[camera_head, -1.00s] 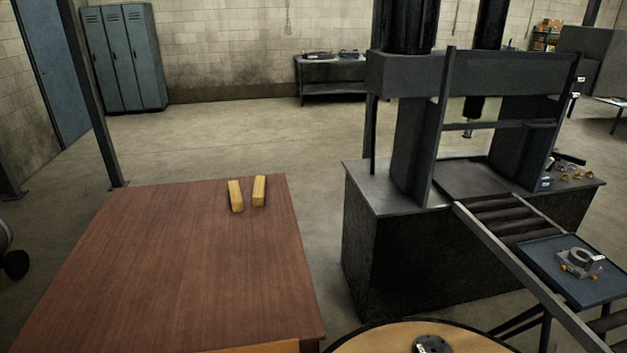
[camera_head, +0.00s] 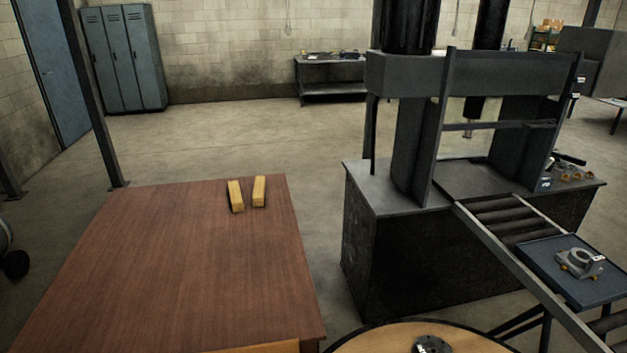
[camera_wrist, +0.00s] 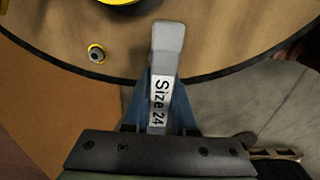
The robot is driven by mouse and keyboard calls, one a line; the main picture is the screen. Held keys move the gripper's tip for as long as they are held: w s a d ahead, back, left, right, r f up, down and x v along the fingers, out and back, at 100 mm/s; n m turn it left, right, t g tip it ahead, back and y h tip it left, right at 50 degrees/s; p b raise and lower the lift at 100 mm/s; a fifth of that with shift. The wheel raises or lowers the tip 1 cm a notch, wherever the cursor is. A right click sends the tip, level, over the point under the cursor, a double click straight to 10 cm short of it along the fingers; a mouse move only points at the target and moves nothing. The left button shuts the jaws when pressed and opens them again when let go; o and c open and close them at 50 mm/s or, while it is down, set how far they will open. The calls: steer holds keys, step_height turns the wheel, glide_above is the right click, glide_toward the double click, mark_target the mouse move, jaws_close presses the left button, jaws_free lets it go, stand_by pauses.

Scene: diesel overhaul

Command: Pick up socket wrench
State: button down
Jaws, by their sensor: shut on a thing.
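The socket wrench (camera_wrist: 166,45) shows in the wrist view as a grey bar with a white label reading "Size 24". My gripper (camera_wrist: 161,82) has blue fingers on either side of the bar and is shut on it. The bar's far end sticks out past the fingertips, over the rim of a round tan table (camera_wrist: 215,40). The wrench's other end is hidden by my gripper. Neither my gripper nor the wrench shows in the head view.
A small yellow-ringed part (camera_wrist: 96,54) lies on the round table, left of the wrench. The head view shows a brown table (camera_head: 170,270) with two yellow blocks (camera_head: 247,193), a black press (camera_head: 470,75) and a roller rail (camera_head: 530,275). Open floor lies behind.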

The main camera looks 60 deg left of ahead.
step_height(320, 180, up, 10)
steer(key=shift+r, duration=0.1)
stand_by(0.4)
steer(key=c, duration=1.4)
jaws_free()
jaws_close()
